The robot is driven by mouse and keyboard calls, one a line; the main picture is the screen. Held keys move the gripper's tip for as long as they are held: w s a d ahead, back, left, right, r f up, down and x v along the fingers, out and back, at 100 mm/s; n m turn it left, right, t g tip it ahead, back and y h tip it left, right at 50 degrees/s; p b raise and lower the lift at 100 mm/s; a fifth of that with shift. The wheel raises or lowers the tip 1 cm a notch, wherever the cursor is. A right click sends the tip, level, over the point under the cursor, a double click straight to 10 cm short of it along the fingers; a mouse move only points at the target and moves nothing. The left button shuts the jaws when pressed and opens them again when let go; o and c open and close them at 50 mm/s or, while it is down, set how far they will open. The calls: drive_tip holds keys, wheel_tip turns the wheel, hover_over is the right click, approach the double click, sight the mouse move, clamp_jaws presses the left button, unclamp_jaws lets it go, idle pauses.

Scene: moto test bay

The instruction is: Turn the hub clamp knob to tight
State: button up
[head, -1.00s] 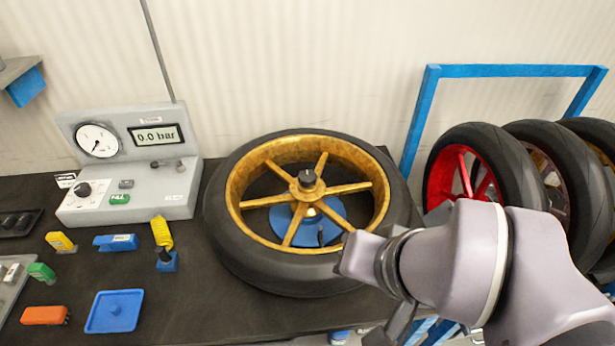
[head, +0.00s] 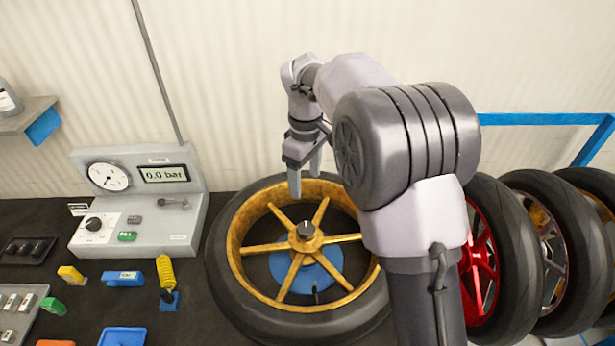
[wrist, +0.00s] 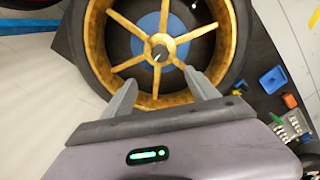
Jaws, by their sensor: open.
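The hub clamp knob (head: 305,230) is a small dark knob at the centre of a gold-spoked wheel (head: 258,250) with a black tyre, lying flat on the bench. In the wrist view the knob (wrist: 160,52) shows a light pointer line on its top, above a blue disc (wrist: 148,24). My gripper (head: 306,178) is above the far side of the wheel, pointing down, apart from the knob. In the wrist view its two fingers (wrist: 162,92) are spread with nothing between them, and the knob lies beyond the fingertips.
A grey gauge unit (head: 180,222) reading 0.0 bar stands left of the wheel. A yellow coiled item (head: 165,271) and small coloured parts lie on the dark bench at left. Upright wheels (head: 510,260) stand at right near a blue rack (head: 540,119).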

sight(305, 227)
wheel_tip(305, 227, down, 18)
drive_tip(key=b, duration=0.5)
drive_tip(key=shift+a, duration=0.1)
drive_tip(key=shift+r, duration=0.1)
drive_tip(key=c, duration=1.4)
drive_tip(key=shift+o, duration=0.2)
